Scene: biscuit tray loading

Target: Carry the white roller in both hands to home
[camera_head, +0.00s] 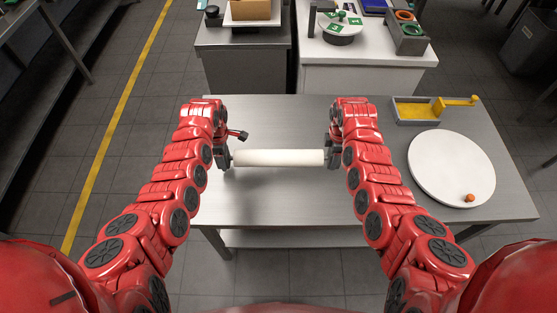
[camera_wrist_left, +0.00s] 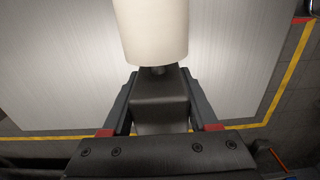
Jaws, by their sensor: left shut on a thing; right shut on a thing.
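The white roller (camera_head: 279,158) lies crosswise between my two grippers, over the steel table (camera_head: 266,205). My left gripper (camera_head: 225,158) is shut on its left end, and my right gripper (camera_head: 332,157) is shut on its right end. A shadow on the table below suggests the roller is held above the top; the height is hard to tell. In the left wrist view the white roller (camera_wrist_left: 152,28) extends away from my left gripper (camera_wrist_left: 158,80), whose fingers are closed around its end; the grip itself is partly hidden.
A round white board (camera_head: 450,170) with a small orange piece (camera_head: 470,198) lies at the table's right. A grey tray with yellow contents (camera_head: 414,110) stands behind it. Other counters with items (camera_head: 366,52) stand beyond. The table's middle is clear.

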